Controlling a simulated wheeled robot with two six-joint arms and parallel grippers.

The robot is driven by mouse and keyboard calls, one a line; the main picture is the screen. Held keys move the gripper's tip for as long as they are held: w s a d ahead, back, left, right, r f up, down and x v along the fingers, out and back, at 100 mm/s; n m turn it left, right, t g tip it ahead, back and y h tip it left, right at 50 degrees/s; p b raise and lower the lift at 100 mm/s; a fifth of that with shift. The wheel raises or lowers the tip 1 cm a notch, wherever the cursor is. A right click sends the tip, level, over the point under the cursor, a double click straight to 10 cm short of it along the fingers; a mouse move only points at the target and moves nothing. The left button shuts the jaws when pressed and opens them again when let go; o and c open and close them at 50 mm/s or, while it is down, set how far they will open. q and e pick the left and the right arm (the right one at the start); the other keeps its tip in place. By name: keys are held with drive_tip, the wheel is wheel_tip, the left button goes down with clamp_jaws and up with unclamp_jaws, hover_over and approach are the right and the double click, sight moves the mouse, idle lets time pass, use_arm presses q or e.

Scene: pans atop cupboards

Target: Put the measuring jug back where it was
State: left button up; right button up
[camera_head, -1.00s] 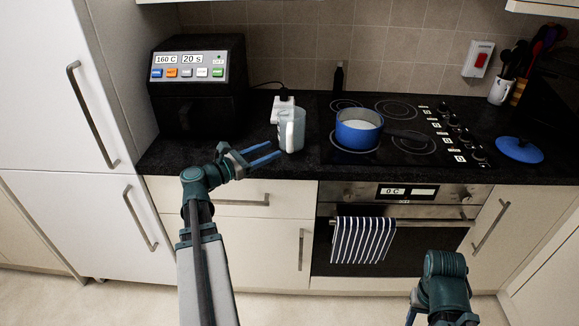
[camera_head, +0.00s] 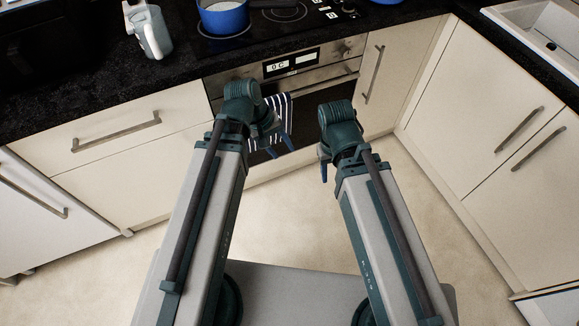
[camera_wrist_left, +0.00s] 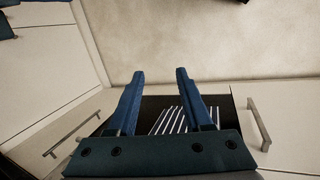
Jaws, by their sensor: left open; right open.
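The measuring jug (camera_head: 149,31) is a pale, see-through jug with a white handle. In the head view it stands upright on the black worktop at the upper left, left of the blue pot. My left gripper (camera_head: 273,138) is open and empty, pointing down in front of the oven door, well away from the jug. In the left wrist view, its two blue fingers (camera_wrist_left: 158,98) are apart with nothing between them. My right gripper (camera_head: 325,168) hangs to the right of the left one, partly hidden by its own wrist, and is open.
A blue pot (camera_head: 223,17) with white contents sits on the hob. A striped towel (camera_head: 285,113) hangs on the oven door, close to my left gripper. The black worktop (camera_head: 80,95) is bare in front of the jug. A sink (camera_head: 545,35) is at the upper right.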

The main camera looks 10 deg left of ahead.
use_arm(q)
drive_tip(key=s+d+f+m+y, duration=0.1)
drive_tip(key=s+d+m+y, duration=0.2)
drive_tip(key=s+m+y, duration=0.2)
drive_tip(key=m, duration=0.3)
drive_tip(key=shift+s+d+f+g+y, duration=0.15)
drive_tip(key=shift+s+g+y, duration=0.15)
drive_tip(key=shift+g, duration=0.1)
wheel_tip(320, 180, up, 11)
drive_tip(key=p, duration=1.1)
idle(0.8)
